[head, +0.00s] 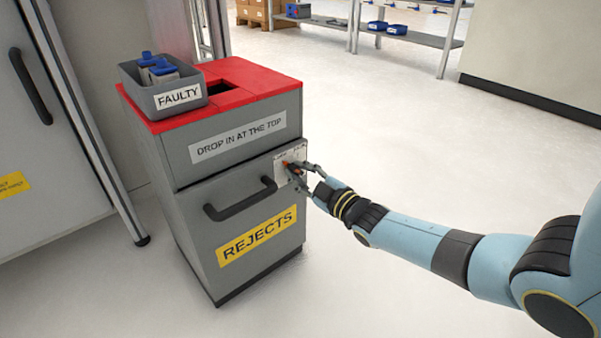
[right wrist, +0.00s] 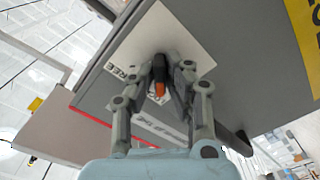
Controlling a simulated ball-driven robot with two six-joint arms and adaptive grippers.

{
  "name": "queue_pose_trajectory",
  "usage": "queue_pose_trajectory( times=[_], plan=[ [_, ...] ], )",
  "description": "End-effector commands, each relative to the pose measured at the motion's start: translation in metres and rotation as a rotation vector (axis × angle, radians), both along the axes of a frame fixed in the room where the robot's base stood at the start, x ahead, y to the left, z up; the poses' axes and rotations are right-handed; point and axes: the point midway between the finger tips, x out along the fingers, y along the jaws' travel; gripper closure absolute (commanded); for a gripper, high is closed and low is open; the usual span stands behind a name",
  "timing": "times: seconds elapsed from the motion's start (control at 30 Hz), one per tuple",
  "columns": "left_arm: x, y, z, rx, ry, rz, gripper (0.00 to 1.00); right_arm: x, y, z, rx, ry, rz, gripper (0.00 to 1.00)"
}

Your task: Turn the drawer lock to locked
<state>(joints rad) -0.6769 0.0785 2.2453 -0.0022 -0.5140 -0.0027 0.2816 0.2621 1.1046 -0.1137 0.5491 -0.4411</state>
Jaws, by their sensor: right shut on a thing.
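The drawer lock sits on a pale plate (head: 282,172) at the upper right of the front of the grey rejects cabinet (head: 190,215). In the right wrist view the plate (right wrist: 185,38) carries printed lettering, partly hidden by my fingers, with "FREE" partly readable. The lock's knob (right wrist: 160,90) is dark with an orange end. My right gripper (head: 297,172) is at the plate, its fingers closed around the knob; it also shows in the right wrist view (right wrist: 163,75). Which way the knob points on the plate I cannot tell. My left gripper is not in view.
A dark drawer handle (head: 240,200) sticks out just left of the lock. A grey "FAULTY" bin (head: 180,97) with blue-topped items stands on the cabinet's red top (head: 262,80). A tall grey door (head: 40,130) is at left. The floor to the right is clear.

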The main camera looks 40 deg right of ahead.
Motion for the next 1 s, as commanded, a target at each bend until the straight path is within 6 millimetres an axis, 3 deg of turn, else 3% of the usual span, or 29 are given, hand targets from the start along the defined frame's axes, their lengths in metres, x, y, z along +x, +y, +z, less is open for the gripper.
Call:
queue_pose_trajectory(
  times=[0.17, 0.2, 0.33, 0.67, 0.77, 1.0],
  plan=[
    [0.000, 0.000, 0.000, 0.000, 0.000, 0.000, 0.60, 0.000, 0.000, 0.000, -0.003, 0.000, 0.001, 1.00],
    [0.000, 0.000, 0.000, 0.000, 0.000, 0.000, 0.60, 0.000, 0.000, 0.000, -0.003, 0.000, 0.001, 0.82],
    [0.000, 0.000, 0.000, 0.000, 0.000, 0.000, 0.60, 0.000, 0.000, 0.000, -0.002, 0.001, 0.001, 0.65],
    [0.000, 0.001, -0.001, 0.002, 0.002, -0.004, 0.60, -0.005, 0.000, -0.001, -0.001, 0.001, 0.000, 0.65],
    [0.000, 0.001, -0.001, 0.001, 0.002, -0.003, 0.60, -0.017, -0.001, -0.002, -0.002, 0.003, 0.001, 0.65],
    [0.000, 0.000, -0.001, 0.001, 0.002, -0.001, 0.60, -0.071, -0.005, -0.002, -0.001, 0.004, 0.001, 0.65]
  ],
)
